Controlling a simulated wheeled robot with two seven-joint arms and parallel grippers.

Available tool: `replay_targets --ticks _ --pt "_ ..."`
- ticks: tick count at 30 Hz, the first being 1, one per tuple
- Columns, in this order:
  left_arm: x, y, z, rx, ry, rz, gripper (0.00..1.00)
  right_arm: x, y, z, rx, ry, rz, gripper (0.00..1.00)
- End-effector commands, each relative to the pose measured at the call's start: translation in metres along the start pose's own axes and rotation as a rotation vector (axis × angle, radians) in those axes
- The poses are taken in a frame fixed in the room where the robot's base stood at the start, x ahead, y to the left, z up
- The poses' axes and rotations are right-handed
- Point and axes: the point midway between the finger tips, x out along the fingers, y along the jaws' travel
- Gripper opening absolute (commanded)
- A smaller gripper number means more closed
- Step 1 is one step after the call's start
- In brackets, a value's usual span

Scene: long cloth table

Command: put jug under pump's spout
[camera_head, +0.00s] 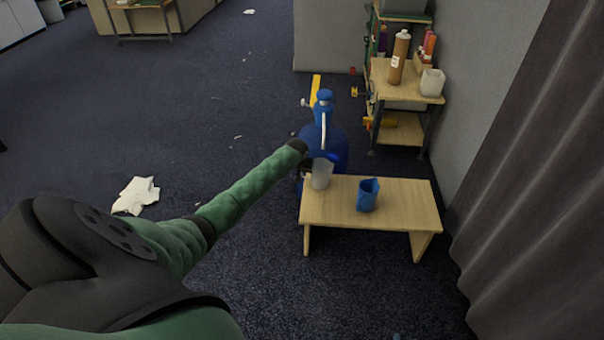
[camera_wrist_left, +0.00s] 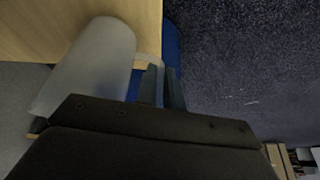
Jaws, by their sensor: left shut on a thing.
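The jug (camera_head: 321,174) is pale and translucent, at the back left corner of the small wooden table, upright or nearly so. I cannot tell whether it touches the tabletop. The pump (camera_head: 324,98) is blue and sits on a big blue bottle (camera_head: 338,146) behind the table. Its pale spout (camera_head: 323,130) points down towards the jug; I cannot tell whether the jug is directly below it. My left gripper (camera_head: 306,166) is shut on the jug's handle side. The jug (camera_wrist_left: 92,72) fills the upper left of the wrist view, beside the gripper's dark fingers (camera_wrist_left: 162,86). My right gripper is out of view.
A blue cup (camera_head: 367,196) stands mid-table, right of the jug. The table (camera_head: 400,207) is bare at its right end. A shelf unit (camera_head: 408,80) with bottles stands behind right, and a curtain (camera_head: 545,150) hangs at right. White paper (camera_head: 136,196) lies on the floor.

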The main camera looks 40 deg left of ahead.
Motion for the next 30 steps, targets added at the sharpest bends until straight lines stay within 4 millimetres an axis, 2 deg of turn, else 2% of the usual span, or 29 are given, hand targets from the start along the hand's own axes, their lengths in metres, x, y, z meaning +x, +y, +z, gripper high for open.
replay_targets --ticks 4,15,16,18,19,30 --pt "0.0023 0.0001 0.0007 0.0 0.001 0.0 0.0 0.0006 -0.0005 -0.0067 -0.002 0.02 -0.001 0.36" --pt "0.004 0.0 0.0017 0.0 0.0 0.0 0.0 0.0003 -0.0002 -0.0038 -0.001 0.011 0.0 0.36" --pt "0.004 -0.0001 0.0017 0.0 0.0 0.0 0.15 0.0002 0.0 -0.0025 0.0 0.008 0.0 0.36" --pt "0.004 0.0 0.0017 0.0 0.0 0.0 0.29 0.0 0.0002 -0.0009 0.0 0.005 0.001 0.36" --pt "0.0039 0.0 0.0017 0.0 0.0 0.0 0.31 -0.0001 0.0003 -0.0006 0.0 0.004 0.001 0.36" --pt "0.0012 0.0001 0.001 0.001 0.0 0.0 0.31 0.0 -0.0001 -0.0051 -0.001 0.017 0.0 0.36"
